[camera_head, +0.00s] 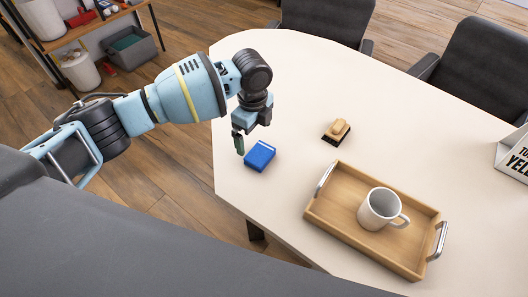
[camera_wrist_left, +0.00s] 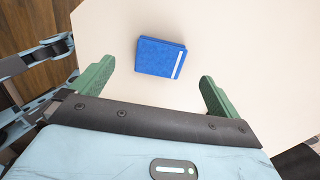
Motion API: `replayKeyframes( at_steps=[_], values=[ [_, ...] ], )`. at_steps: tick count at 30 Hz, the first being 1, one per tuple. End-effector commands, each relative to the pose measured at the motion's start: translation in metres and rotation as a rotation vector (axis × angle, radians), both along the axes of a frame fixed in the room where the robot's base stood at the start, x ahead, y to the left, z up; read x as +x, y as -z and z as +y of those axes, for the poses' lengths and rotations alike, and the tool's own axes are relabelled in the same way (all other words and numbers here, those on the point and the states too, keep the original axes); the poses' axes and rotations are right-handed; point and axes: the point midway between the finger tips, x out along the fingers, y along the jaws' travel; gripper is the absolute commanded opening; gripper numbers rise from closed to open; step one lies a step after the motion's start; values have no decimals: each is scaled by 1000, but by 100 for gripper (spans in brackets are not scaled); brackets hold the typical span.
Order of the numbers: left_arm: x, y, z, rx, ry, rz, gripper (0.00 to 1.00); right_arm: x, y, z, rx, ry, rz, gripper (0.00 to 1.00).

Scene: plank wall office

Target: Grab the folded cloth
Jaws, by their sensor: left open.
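The folded cloth (camera_head: 260,155) is a small blue square with a pale stripe along one edge. It lies flat on the white table near the table's left edge. In the left wrist view the cloth (camera_wrist_left: 158,57) lies beyond the fingertips, about midway between them sideways. My left gripper (camera_head: 240,143) hangs beside the cloth in the head view. In the left wrist view its green fingers (camera_wrist_left: 156,80) are wide apart with nothing between them. My right gripper is in neither view.
A wooden tray (camera_head: 320,218) with metal handles holds a white mug (camera_head: 379,208). A brush with a wooden handle (camera_head: 338,129) lies behind the tray. Dark chairs (camera_head: 480,65) stand at the far side. The table around the cloth is clear.

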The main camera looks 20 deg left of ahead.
Motion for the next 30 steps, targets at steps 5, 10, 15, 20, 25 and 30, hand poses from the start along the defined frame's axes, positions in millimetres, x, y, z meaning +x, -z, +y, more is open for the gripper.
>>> replayKeyframes(
  at_steps=[5, 10, 15, 20, 25, 30],
  values=[
    [0, 10, 0, 1, -1, 3, 100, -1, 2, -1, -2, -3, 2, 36],
    [0, 25, -1, 1, -1, 2, 100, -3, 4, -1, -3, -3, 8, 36],
    [0, 29, -2, 0, -1, 1, 100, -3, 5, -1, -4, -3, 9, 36],
    [1, 48, -7, 1, -1, 3, 100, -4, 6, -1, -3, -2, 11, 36],
    [1, 71, -8, 1, -2, 3, 100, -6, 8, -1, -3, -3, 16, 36],
    [1, 78, -8, 0, -2, 0, 100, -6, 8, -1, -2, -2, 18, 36]
  ],
)
